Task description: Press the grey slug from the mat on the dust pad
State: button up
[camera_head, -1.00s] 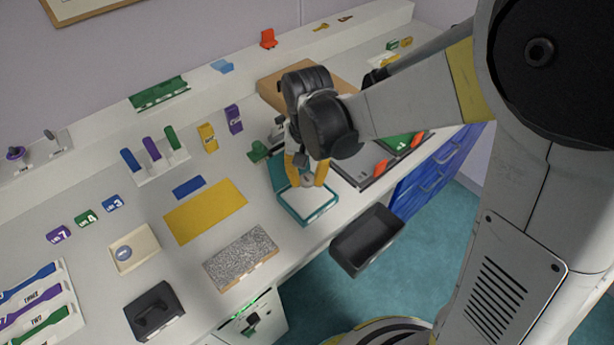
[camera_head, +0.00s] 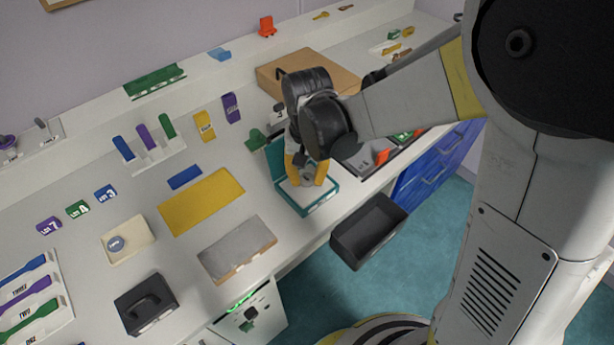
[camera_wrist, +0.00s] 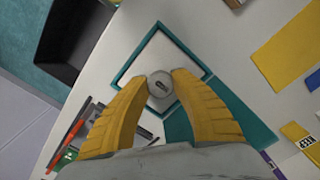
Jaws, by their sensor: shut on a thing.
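My gripper (camera_head: 306,178) is shut on the grey slug (camera_wrist: 160,84), a small round piece with a dark mark on its top. The slug sits between the two yellow fingertips and also shows in the head view (camera_head: 307,174). Both are over the white dust pad in a teal frame (camera_wrist: 152,55), whose open teal lid stands behind it. The pad's frame also shows in the head view (camera_head: 321,204). I cannot tell whether the slug touches the pad. The yellow mat (camera_head: 201,201) and a grey mat (camera_head: 236,249) lie to the left, both bare.
A black bin (camera_head: 369,231) hangs at the bench's front edge. A cream tray (camera_head: 140,229) holds a blue-grey disc (camera_head: 116,243). A black handled block (camera_head: 146,304) stands front left. A cardboard box (camera_head: 323,73) and a green piece (camera_head: 256,139) stand behind my gripper.

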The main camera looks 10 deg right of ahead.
jog(key=shift+f+b, duration=0.5)
jog(key=shift+f, duration=0.05)
dwell(1.7)
jog(key=shift+r, duration=0.15)
jog(key=shift+r+p, duration=2.65)
jog(key=shift+r, duration=0.75)
